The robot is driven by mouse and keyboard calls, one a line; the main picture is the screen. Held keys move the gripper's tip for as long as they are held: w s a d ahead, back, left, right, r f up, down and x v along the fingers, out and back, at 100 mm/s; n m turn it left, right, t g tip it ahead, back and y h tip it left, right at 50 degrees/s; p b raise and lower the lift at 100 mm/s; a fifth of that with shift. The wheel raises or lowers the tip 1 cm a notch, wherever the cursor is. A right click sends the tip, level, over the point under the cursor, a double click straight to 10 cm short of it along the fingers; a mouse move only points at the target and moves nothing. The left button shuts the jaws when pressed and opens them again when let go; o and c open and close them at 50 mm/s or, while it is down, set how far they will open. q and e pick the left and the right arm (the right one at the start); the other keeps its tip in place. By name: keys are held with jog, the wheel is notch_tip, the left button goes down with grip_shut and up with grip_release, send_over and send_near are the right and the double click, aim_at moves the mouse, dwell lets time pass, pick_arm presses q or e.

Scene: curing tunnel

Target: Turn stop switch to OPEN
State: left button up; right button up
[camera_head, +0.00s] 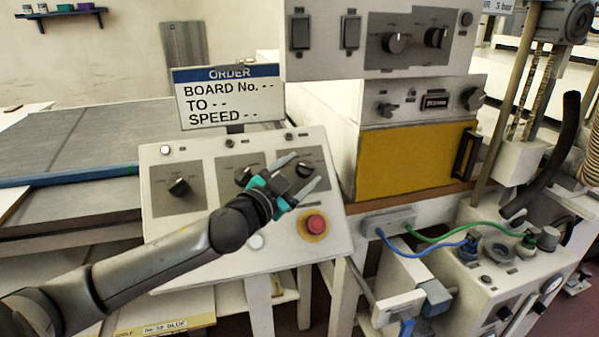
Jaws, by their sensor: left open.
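A sloped white control panel (160,245) stands in front of me with three black rotary knobs on grey plates. The left knob (179,187) is clear. A red mushroom button (316,223) on a yellow disc sits just below the gripper. No switch labelled stop or OPEN is readable. My right gripper is not in view.
An order sign (228,98) stands behind the panel. An upper box with knobs and rocker switches (350,32) hangs above a yellow door (413,160). Blue and green cables (440,240) run at right. A flat grey table (75,150) lies at left.

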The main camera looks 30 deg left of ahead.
pick_arm(q)
jog(key=shift+c, duration=0.3)
grip_shut()
jog(key=m+g+h+p, duration=0.2)
jog(key=p, duration=0.4)
jog(key=r+m+g+h+p, duration=0.1)
jog(key=m+g+h+p, duration=0.1)
jog(key=p, duration=0.5)
jog(key=a+m+g+h+p, duration=0.1)
jog(key=m+g+h+p, duration=0.1)
jog(key=m+p, duration=0.2)
jog(key=shift+w+r+p, duration=0.3)
jog(key=shift+p, duration=1.45)
jog(key=shift+f+m+g+p, duration=0.15)
jog(key=shift+m+g+p, duration=0.3)
jog(key=shift+p, duration=0.65)
jog(key=shift+f, duration=0.1)
jog(key=shift+o, duration=0.3)
grip_release()
jog(key=shift+s, duration=0.1)
